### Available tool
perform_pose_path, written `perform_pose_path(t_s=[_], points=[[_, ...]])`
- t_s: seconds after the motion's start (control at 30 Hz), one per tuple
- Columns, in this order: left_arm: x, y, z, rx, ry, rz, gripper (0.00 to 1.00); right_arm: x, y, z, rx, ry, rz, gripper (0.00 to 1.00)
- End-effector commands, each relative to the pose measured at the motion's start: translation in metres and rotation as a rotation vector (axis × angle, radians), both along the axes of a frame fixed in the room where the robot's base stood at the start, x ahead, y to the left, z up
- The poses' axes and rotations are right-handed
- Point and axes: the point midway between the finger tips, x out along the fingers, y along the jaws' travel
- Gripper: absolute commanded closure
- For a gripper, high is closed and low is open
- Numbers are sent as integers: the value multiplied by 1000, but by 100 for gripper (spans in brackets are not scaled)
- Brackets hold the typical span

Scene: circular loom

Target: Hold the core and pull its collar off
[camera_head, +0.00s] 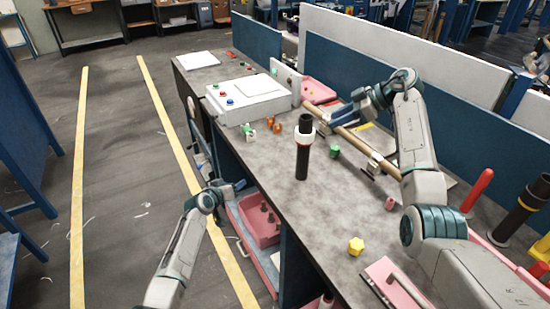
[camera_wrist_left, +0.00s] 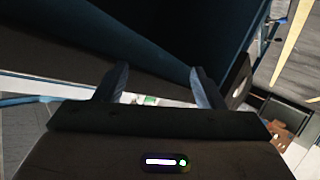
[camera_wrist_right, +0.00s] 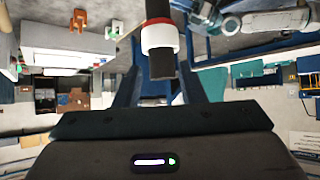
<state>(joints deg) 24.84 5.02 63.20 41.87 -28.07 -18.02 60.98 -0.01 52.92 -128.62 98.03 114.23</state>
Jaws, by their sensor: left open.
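The core (camera_head: 302,165) is a black cylinder standing upright on the grey table. Its collar (camera_head: 304,137), a white ring with a red edge, sits around its upper part, and the black top sticks out above. My right gripper (camera_head: 325,120) is open and empty just right of the core's top. In the right wrist view the core (camera_wrist_right: 161,65) and collar (camera_wrist_right: 159,38) show ahead, between the lines of the spread fingers. My left gripper (camera_head: 240,187) is low at the table's front edge, apart from the core. In the left wrist view its fingers (camera_wrist_left: 159,75) are spread and empty.
A white control box (camera_head: 248,100) stands behind the core. Small orange (camera_head: 272,124) and green (camera_head: 334,151) parts lie nearby. A yellow part (camera_head: 356,245) and a pink tray (camera_head: 392,283) are nearer. A pink bin (camera_head: 262,235) sits under the table. Blue panels (camera_head: 345,75) line the back.

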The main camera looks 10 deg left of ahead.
Motion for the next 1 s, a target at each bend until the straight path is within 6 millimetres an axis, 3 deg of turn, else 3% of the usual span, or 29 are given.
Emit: perform_pose_path(t_s=[0.03,0.17,0.2,0.4,0.53,0.7,1.0], points=[[14,-3,31,-14,-44,-11,37,0,0,0,0,0,0,64],[41,-11,104,-51,-145,-42,37,0,0,0,0,0,0,64],[33,-35,103,-17,-132,-132,37,0,0,0,0,0,0,64],[1,-113,142,138,-200,-511,37,0,0,0,0,0,0,64],[-18,-142,160,207,-264,-680,37,0,0,0,0,0,0,64],[-31,-160,171,249,-315,-788,37,0,0,0,0,0,0,64],[-12,-190,162,252,-321,-803,37,0,0,0,0,0,0,64]])
